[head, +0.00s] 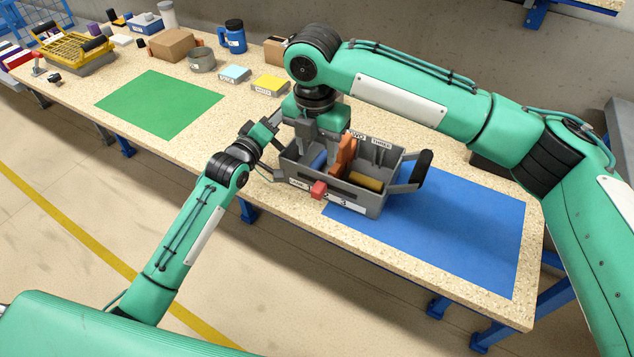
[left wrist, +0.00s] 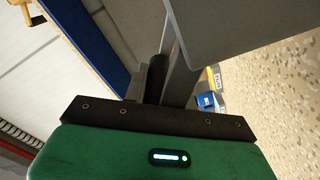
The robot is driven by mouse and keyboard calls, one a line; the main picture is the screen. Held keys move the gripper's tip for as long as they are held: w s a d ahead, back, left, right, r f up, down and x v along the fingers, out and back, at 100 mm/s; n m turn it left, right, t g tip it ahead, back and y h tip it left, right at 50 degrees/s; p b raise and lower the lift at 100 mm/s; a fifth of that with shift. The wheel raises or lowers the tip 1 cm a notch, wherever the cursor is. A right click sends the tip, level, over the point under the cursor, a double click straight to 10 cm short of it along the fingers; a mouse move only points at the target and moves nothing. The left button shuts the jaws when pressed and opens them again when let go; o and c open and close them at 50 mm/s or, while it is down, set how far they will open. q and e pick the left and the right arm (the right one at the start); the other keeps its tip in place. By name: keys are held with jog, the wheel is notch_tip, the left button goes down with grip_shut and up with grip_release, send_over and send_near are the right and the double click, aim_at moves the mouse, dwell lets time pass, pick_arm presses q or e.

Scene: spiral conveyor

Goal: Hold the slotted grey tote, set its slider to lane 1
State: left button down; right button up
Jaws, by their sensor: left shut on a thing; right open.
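The slotted grey tote (head: 372,205) is at the left part of the blue mat, with a black-gripped handle at its right end. A red slider (head: 319,189) is on its front side, left of a label reading 3. Inside are a blue cylinder (head: 319,160), an upright orange piece (head: 345,155) and a yellow-brown cylinder (head: 365,181). My left gripper (head: 268,130) is shut at the tote's left end, its hold on the handle mostly hidden. The left wrist view shows a grey panel (left wrist: 245,35) close by. My right gripper (head: 318,140) is open, pointing down over the tote's left half.
The blue mat (head: 450,235) is clear to the right. A green mat (head: 160,103) lies empty at the left. Behind are a yellow basket (head: 68,48), a cardboard box (head: 173,45), a blue mug (head: 233,36) and a yellow block (head: 270,86). The table's front edge is close to the tote.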

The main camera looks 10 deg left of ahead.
aim_at(318, 187)
jog(key=f, duration=1.2)
jog(key=shift+w+d, duration=0.1)
jog(key=shift+w, duration=0.1)
jog(key=shift+c, duration=0.3)
